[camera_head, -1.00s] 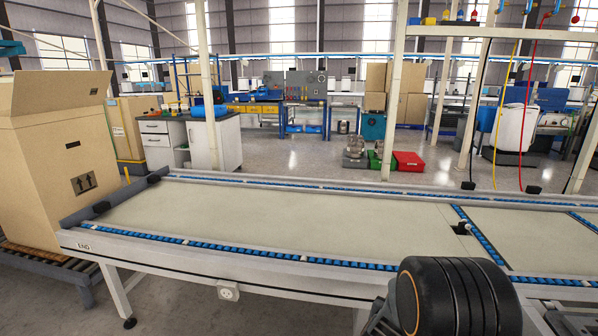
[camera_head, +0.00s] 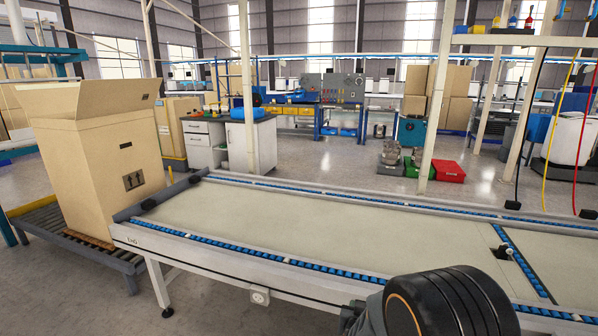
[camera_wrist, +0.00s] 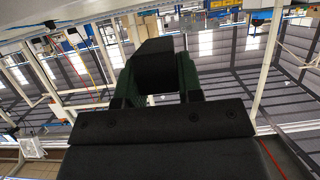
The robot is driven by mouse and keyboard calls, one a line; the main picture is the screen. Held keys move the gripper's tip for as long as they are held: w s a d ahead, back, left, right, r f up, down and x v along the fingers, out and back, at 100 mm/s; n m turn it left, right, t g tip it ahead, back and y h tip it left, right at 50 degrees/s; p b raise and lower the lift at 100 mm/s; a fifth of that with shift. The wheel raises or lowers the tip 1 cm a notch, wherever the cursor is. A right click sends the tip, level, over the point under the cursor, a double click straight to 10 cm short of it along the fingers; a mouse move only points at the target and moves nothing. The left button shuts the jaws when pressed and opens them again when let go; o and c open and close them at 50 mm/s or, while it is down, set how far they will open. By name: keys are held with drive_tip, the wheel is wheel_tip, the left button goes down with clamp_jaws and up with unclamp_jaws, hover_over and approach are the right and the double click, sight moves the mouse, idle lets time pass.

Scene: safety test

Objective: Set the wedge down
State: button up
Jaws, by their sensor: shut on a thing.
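In the wrist view my gripper (camera_wrist: 154,88) is shut on a dark block, the wedge (camera_wrist: 155,65). The wedge sits between the two fingers, which have dark green inner sides. It sticks out beyond the fingertips, and its lower part is hidden by the gripper body. The picture is too dark to show its full shape. In the head view only a black rounded part of my arm shows at the bottom right. Neither the gripper nor the wedge can be seen there.
A long conveyor table (camera_head: 300,222) with a bare beige top and blue roller edges runs across the head view. A large open cardboard box (camera_head: 95,150) stands on a roller track (camera_head: 50,240) at its left end. Red (camera_head: 449,172) and green (camera_head: 419,169) bins sit on the floor behind.

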wheel_tip(320, 180, up, 26)
drive_tip(key=p, duration=1.8)
drive_tip(key=s+f+n+y, duration=0.1)
drive_tip(key=s+f+y, duration=0.1)
drive_tip(key=f, duration=0.8)
drive_tip(key=s+f+n+y, duration=0.2)
drive_tip(key=s+f, duration=0.2)
drive_tip(key=f, duration=0.6)
drive_tip(key=shift+f+t, duration=0.3)
drive_tip(key=shift+f, duration=0.05)
drive_tip(key=shift+s, duration=0.1)
